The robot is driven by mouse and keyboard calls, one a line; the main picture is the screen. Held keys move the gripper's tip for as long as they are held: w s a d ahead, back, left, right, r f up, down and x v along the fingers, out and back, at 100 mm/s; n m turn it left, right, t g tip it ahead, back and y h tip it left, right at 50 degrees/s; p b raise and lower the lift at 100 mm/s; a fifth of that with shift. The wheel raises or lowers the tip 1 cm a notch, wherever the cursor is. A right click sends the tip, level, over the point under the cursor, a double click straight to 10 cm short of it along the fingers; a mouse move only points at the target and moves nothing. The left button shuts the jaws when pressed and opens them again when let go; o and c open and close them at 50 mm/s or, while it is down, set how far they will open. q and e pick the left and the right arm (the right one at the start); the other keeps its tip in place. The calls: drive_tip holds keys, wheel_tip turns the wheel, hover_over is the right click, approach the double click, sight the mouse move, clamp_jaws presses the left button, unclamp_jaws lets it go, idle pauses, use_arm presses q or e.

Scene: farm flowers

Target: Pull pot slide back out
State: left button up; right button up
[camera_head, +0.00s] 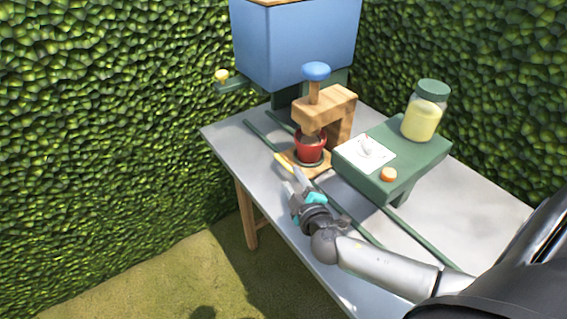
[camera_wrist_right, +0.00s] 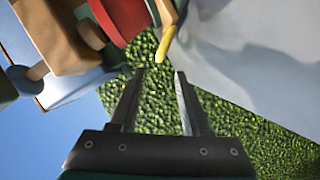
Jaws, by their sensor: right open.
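The pot slide is a wooden plate (camera_head: 316,170) on green rails (camera_head: 361,231) across the grey table. It carries a red pot (camera_head: 309,150) with dark filling and has a yellow handle (camera_head: 284,163) at its front left. The pot stands under a wooden press (camera_head: 338,105) with a blue knob. My right gripper (camera_head: 289,181) is open and empty, just in front of the yellow handle. In the right wrist view, the yellow handle (camera_wrist_right: 165,43) is beyond the open fingertips (camera_wrist_right: 160,72), apart from them. My left gripper is not in view.
A green stand (camera_head: 430,160) right of the press holds a jar (camera_head: 424,112), a white card (camera_head: 364,153) and an orange button (camera_head: 388,174). A blue bin (camera_head: 297,45) stands behind. Hedges (camera_head: 110,120) close off the left and back. The table's front left edge is clear.

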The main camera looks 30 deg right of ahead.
sight(285, 166)
drive_tip(key=b+x, duration=0.1)
drive_tip(key=x, duration=0.8)
drive_tip(key=shift+w, duration=0.1)
clamp_jaws()
idle(1.4)
